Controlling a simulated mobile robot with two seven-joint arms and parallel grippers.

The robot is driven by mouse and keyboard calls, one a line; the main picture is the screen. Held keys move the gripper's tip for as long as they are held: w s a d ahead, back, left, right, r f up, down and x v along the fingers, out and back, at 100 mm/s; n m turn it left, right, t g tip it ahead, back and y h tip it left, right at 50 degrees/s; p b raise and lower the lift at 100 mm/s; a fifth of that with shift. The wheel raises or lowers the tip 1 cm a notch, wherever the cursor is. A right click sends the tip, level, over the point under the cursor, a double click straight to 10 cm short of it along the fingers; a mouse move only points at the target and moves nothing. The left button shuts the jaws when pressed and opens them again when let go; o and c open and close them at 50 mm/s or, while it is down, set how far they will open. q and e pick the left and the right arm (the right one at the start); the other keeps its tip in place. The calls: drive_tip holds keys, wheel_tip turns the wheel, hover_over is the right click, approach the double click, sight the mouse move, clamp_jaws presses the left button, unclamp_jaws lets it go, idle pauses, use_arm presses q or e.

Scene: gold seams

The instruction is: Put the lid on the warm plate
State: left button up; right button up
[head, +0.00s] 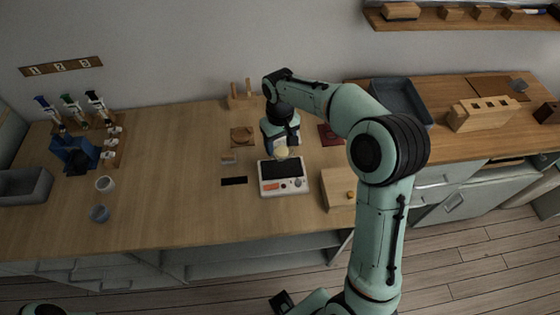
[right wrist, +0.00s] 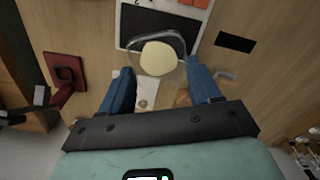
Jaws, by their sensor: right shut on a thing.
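The warm plate (head: 284,187) is a white device with a black top and small orange and dark controls, on the wooden counter. It also shows at the top of the right wrist view (right wrist: 172,8). My right gripper (head: 281,146) is at the plate's back edge in the head view, pointing down. Its blue fingers (right wrist: 163,85) are spread around a pale round piece (right wrist: 158,59) with a clear rim, seemingly the lid, and hold it. The piece overlaps the black top's edge in the wrist view; its height above it is unclear. My left gripper is not in view.
A wooden box (head: 338,190) stands close right of the plate. A dark red item (head: 328,135) is behind-right.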

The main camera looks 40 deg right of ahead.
sight(280, 165)
wheel_tip(280, 165, down, 9)
drive_tip(key=shift+r, duration=0.15)
idle(0.4)
drive_tip(key=shift+b, duration=0.35)
drive_tip(key=o, duration=1)
